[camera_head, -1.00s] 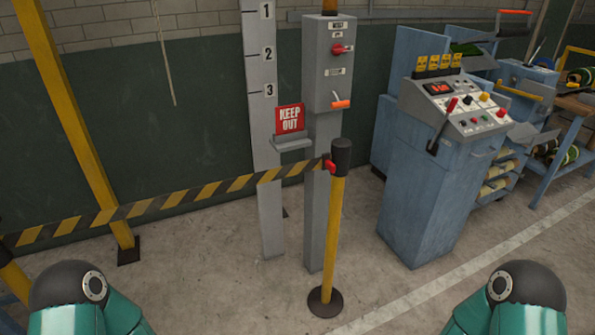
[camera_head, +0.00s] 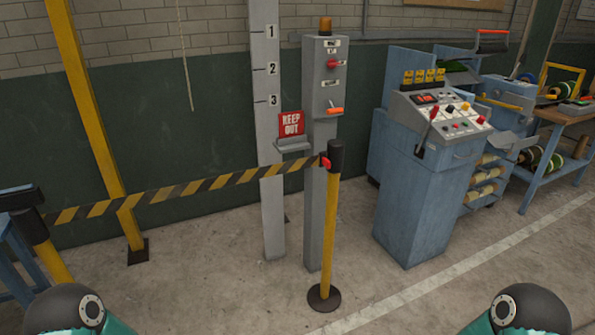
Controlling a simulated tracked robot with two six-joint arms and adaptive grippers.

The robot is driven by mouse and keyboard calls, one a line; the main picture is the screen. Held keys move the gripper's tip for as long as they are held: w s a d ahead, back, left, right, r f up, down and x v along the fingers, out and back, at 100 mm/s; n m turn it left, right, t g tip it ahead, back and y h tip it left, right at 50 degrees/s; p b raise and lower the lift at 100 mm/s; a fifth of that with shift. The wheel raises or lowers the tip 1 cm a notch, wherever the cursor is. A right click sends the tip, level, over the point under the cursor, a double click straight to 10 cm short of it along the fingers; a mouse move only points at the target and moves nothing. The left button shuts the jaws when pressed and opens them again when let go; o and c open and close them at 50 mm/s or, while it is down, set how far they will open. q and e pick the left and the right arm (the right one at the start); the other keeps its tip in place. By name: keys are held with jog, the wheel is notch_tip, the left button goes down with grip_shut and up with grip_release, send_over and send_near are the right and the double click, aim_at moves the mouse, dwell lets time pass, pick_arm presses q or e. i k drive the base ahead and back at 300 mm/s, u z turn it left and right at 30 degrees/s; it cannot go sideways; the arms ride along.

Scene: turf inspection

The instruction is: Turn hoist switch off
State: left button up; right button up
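A grey switch box on a post (camera_head: 326,110) stands behind the barrier, with an amber lamp (camera_head: 325,25) on top. Its front carries small labels, too small to read surely, a red knob (camera_head: 333,64) in the upper part and an orange-handled lever (camera_head: 331,110) below. I cannot tell for certain which of these is the hoist switch or how it is set. My two arms show only as rounded joints at the bottom left and bottom right corners. Neither gripper is in view.
Striped barrier tape (camera_head: 185,190) runs from the left to a yellow post (camera_head: 330,240) before the box. A red keep-out sign (camera_head: 291,123) hangs near the numbered column (camera_head: 266,150). A blue control console (camera_head: 425,170) stands at right. The floor (camera_head: 220,300) in front is clear.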

aim_at(332, 63)
jog(key=z, duration=0.2)
jog(key=i, duration=0.9)
jog(key=u, duration=0.1)
